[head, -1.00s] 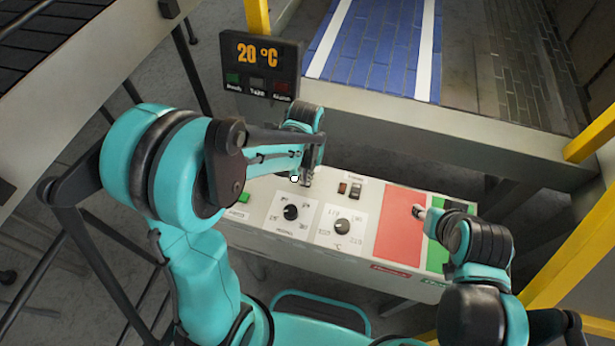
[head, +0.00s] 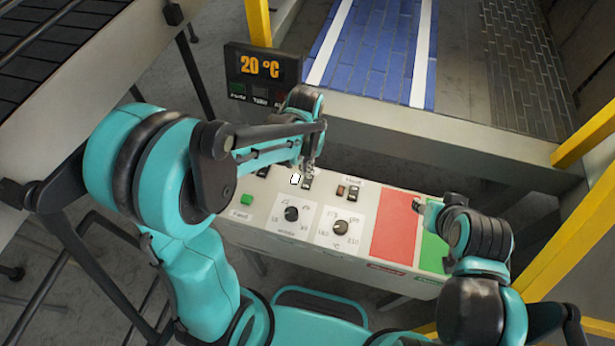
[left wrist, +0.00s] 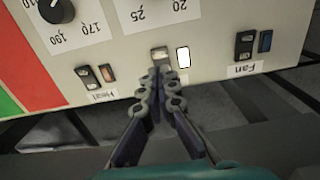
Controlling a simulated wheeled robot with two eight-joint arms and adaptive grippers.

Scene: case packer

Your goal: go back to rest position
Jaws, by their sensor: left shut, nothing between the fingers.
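My left gripper (head: 309,168) is over the back edge of the white control panel (head: 260,222). Its fingers are shut and empty. In the left wrist view the left gripper (left wrist: 163,75) has its fingertips together just in front of a small switch (left wrist: 160,53); I cannot tell whether they touch it. A bright white indicator (left wrist: 183,57) is beside that switch. My right gripper (head: 420,206) is over the right part of the panel, near the red area (head: 395,228); its fingers are too small to tell open from shut.
The panel carries two black dials, a green button (head: 246,199) and a Heat switch (left wrist: 89,77) and Fan switch (left wrist: 244,45). A display (head: 261,68) reads 20 °C behind my left arm. A blue conveyor (head: 375,50) lies behind. Yellow posts (head: 575,225) stand at the right.

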